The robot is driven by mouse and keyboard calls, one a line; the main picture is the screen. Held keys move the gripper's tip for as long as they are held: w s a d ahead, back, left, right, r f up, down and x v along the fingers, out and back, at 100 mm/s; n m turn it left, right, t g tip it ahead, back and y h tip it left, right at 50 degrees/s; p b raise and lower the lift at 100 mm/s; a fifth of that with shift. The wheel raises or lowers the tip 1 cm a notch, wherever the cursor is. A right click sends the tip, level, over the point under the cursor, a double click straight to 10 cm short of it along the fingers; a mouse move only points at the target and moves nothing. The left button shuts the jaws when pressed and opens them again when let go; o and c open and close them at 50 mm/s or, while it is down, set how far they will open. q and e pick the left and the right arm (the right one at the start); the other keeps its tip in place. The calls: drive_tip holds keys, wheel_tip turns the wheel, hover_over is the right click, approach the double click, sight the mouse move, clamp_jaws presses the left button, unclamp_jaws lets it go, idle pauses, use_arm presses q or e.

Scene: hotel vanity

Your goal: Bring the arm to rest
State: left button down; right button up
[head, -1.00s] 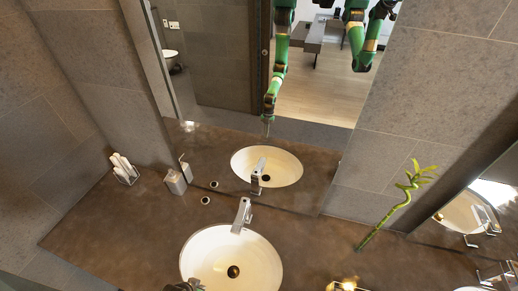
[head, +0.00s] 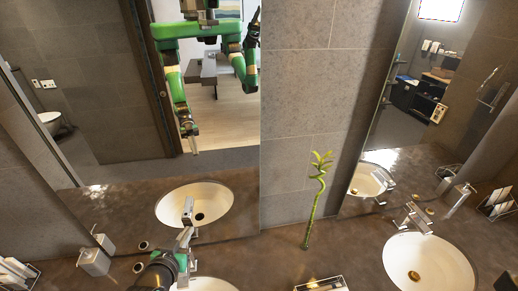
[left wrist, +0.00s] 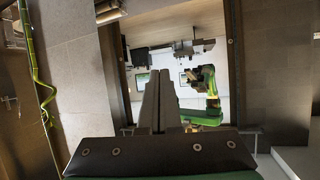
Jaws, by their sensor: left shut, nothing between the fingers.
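My left gripper (head: 186,243) shows at the lower left of the head view, over the near basin's faucet area. Its dark and green wrist comes up from the bottom edge. In the left wrist view its two grey fingers (left wrist: 158,76) are together, with nothing between them. They point towards the mirror, where my green arm is reflected. I cannot tell in the head view exactly where the fingers end and the faucet begins. My right gripper is not directly in view; the mirror reflects parts of my arms.
The left basin (head: 207,285) is mostly cut off below. The right basin (head: 430,265) has a chrome faucet (head: 415,218). A bamboo stem (head: 312,205) stands between them. A soap dispenser (head: 94,262) and a holder with white rolls (head: 15,272) are left. The brown counter between the basins is mostly clear.

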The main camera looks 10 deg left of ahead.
use_arm(q)
drive_tip(key=d+r+m+t+h, duration=0.1)
drive_tip(key=d+r+t, duration=0.3)
drive_tip(key=r, duration=1.1)
drive_tip(key=d+r+t+h, duration=0.1)
drive_tip(key=d+r+t, duration=0.25)
drive_tip(key=r, duration=1.15)
drive_tip(key=s+d+r+t+h, duration=0.1)
drive_tip(key=s+r+t, duration=0.6)
drive_tip(key=s+r, duration=0.9)
wheel_tip(320, 180, up, 4)
drive_tip(key=shift+d+f+m+h, duration=0.1)
drive_tip(key=shift+d+m+h, duration=0.25)
drive_tip(key=shift+d, duration=0.2)
